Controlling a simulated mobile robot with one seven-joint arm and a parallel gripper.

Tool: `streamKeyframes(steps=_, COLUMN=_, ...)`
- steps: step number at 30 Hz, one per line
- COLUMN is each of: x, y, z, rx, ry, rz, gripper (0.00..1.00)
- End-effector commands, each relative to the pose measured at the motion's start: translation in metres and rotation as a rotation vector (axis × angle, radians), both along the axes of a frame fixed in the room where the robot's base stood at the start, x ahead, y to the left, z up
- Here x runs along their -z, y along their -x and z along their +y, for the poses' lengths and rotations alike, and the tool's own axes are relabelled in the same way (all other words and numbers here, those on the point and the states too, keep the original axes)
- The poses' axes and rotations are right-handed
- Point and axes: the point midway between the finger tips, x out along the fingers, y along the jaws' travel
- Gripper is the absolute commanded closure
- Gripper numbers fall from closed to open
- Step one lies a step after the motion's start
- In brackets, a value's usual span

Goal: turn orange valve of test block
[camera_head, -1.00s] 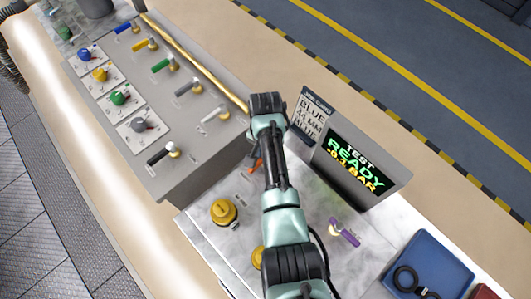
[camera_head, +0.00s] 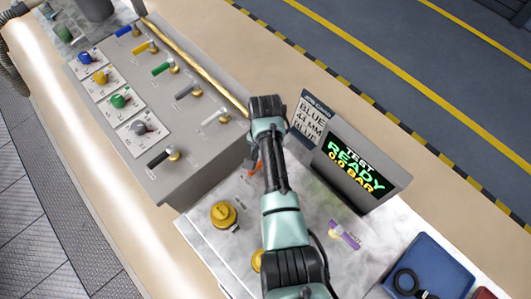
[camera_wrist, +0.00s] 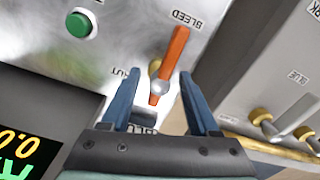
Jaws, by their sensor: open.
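The orange valve lever (camera_wrist: 173,55) sits on the pale test block, near a label reading BLEED, in the wrist view. It pivots on a silver hub and runs slanted between my gripper's two blue fingers. My gripper (camera_wrist: 160,75) is open, with one finger on each side of the lever's lower part. I see gaps on both sides, so it is not clamped. In the head view only a bit of the orange lever (camera_head: 253,168) shows beside my arm, and my gripper is mostly hidden under it. The test block (camera_head: 195,240) has a marbled top.
A green button (camera_wrist: 79,24) is left of the lever. A display (camera_head: 352,170) reading TEST READY 0.0 BAR stands close to my arm. A grey panel (camera_head: 185,135) with coloured levers and knobs is to the left. A purple lever (camera_head: 344,235) and blue tray (camera_head: 440,260) are right.

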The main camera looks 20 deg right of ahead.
Motion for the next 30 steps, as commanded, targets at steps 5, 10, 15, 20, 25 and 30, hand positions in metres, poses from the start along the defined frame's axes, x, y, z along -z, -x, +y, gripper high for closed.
streamKeyframes(steps=5, x=-0.014, y=-0.001, z=0.000, rx=0.000, ry=0.000, rz=-0.003, gripper=0.39)
streamKeyframes(steps=10, x=-0.046, y=-0.002, z=0.000, rx=-0.001, ry=0.002, rz=-0.007, gripper=0.39)
streamKeyframes(steps=15, x=-0.083, y=-0.001, z=0.000, rx=0.000, ry=0.002, rz=-0.007, gripper=0.39)
streamKeyframes(steps=20, x=-0.111, y=-0.001, z=0.000, rx=0.000, ry=0.002, rz=-0.004, gripper=0.39)
streamKeyframes(steps=25, x=-0.127, y=0.000, z=0.000, rx=0.000, ry=0.001, rz=-0.002, gripper=0.39)
streamKeyframes(steps=30, x=-0.130, y=0.000, z=0.000, rx=0.000, ry=0.001, rz=-0.002, gripper=0.39)
